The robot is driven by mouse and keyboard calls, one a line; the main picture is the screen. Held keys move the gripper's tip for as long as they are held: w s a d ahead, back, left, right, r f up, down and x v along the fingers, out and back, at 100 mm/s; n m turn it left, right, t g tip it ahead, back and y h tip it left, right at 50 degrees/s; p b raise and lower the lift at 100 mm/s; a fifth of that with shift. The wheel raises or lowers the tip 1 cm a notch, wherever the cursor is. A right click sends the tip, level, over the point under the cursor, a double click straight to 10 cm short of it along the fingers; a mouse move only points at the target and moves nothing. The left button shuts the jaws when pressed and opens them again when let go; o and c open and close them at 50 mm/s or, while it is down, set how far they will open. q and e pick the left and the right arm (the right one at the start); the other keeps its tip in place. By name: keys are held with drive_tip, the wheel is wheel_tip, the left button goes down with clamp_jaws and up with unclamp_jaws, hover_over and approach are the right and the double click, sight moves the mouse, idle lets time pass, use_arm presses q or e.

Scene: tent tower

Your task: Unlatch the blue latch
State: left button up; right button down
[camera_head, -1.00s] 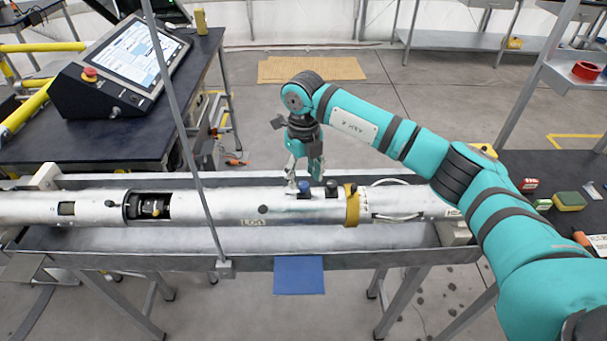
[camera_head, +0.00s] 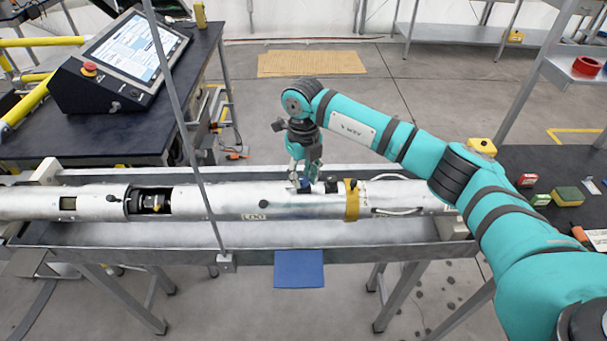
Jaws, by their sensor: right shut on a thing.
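The blue latch (camera_head: 305,187) is a small dark blue piece on top of the silver tube (camera_head: 235,203), left of the yellow band. My right gripper (camera_head: 304,178) points down over it from above, with its fingertips at the latch. It is shut on the latch, which is partly hidden by the fingers. A black latch (camera_head: 331,187) sits just to the right of it on the tube. My left gripper does not show.
The tube lies in a long metal trough (camera_head: 130,240). A thin grey pole (camera_head: 185,120) rises in front of it. A yellow band (camera_head: 352,202) circles the tube. A control panel (camera_head: 125,62) stands on the table at left. A blue sheet (camera_head: 299,270) hangs at the front.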

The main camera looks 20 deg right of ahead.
drive_tip(key=shift+f+n+b, duration=0.15)
drive_tip(key=shift+n+b, duration=0.65)
drive_tip(key=shift+b, duration=0.35)
drive_tip(key=n+b, duration=0.4)
drive_tip(key=shift+b, duration=0.3)
drive_tip(key=n+b, duration=0.3)
drive_tip(key=n, duration=0.1)
drive_tip(key=shift+n, duration=0.4)
drive_tip(key=n+b, duration=0.2)
drive_tip(key=n, duration=0.1)
drive_tip(key=shift+r+n, duration=0.2)
drive_tip(key=shift+n, duration=0.1)
drive_tip(key=shift+r+n+b, duration=0.1)
drive_tip(key=shift+n+b, duration=0.65)
drive_tip(key=shift+n, duration=1.15)
drive_tip(key=c, duration=1.3)
unclamp_jaws()
drive_tip(key=shift+c, duration=0.2)
drive_tip(key=shift+o, duration=1.3)
